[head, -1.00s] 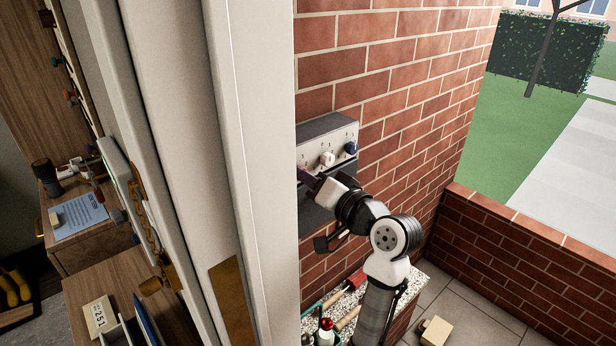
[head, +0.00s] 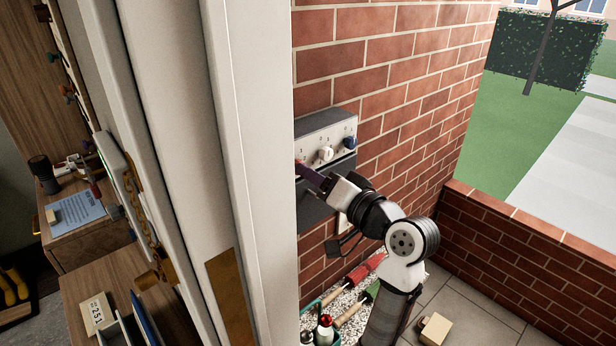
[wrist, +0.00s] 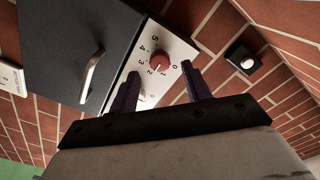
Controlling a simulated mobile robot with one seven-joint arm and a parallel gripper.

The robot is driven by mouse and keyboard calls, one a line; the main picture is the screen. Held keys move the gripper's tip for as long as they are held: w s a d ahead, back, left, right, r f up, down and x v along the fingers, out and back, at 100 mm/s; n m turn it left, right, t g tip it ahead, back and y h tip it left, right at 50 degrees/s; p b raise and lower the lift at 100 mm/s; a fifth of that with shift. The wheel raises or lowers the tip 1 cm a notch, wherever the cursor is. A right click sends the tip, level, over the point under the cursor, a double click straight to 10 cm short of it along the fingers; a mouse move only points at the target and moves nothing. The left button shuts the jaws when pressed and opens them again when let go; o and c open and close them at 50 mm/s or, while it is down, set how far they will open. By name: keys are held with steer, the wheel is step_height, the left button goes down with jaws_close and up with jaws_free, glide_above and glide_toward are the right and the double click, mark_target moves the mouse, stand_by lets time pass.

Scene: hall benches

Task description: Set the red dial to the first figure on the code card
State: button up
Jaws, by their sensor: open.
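The red dial (wrist: 159,61) sits on a white panel (wrist: 178,50) with figures 0 to 5 around it. Its white mark is on the lower right side, roughly toward 0 or 1; the exact figure is too small to tell. My gripper (wrist: 160,70) is open and empty, with a purple finger on either side below the dial in the picture; I cannot tell if they touch it. In the head view, my gripper (head: 309,176) is before the panel, and the door frame hides the red dial. The code card (head: 97,314) lies at lower left and appears to read 251.
A white dial (head: 326,153) and a blue dial (head: 349,142) are on the same panel. A grey door with a metal handle (wrist: 92,76) adjoins it. A black push button (wrist: 244,61) is on the brick wall. The white door frame (head: 252,150) stands close left of my arm.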

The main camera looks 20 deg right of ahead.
steer(key=b+v, duration=0.3)
steer(key=v, duration=0.8)
